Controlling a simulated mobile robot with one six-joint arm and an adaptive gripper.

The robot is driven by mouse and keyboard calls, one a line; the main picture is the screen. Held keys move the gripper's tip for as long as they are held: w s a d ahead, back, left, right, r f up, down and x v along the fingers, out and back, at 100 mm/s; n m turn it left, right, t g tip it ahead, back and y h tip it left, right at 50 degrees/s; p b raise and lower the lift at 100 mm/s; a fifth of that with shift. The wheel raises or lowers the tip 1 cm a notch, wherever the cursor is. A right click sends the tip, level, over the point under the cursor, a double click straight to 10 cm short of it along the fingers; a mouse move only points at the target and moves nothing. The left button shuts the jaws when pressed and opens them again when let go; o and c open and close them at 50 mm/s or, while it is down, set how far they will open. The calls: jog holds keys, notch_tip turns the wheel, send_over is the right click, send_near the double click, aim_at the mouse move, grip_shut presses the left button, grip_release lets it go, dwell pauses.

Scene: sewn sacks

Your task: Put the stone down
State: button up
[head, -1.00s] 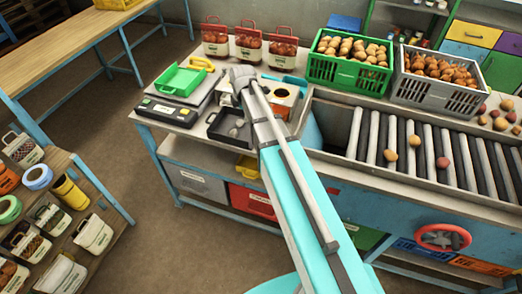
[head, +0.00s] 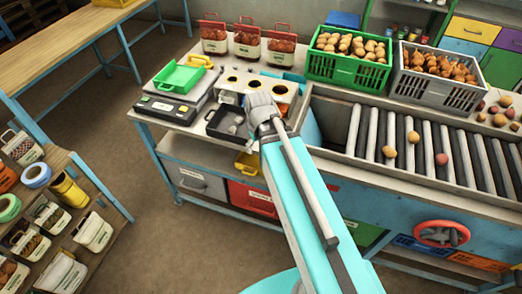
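My gripper (head: 262,108) is at the end of my turquoise arm, over the front part of the work table (head: 180,122). It is seen from behind, and its fingertips are hidden by its own body and the arm. I cannot tell whether it is open or shut. No stone can be made out; anything between the fingers is hidden. A dark shallow tray (head: 222,124) lies just left of my gripper. A pale block with round holes (head: 243,83) stands just behind it.
A green tray (head: 179,76) sits on a scale (head: 168,106) at left. Bagged potatoes (head: 248,46) stand behind. A green crate (head: 333,69) and a grey crate (head: 436,90) hold produce. The roller conveyor (head: 425,150) is at right. A yellow scoop (head: 247,164) is below the table top.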

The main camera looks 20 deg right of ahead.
jog(key=shift+s+m, duration=1)
jog(key=shift+c, duration=0.3)
dwell(0.4)
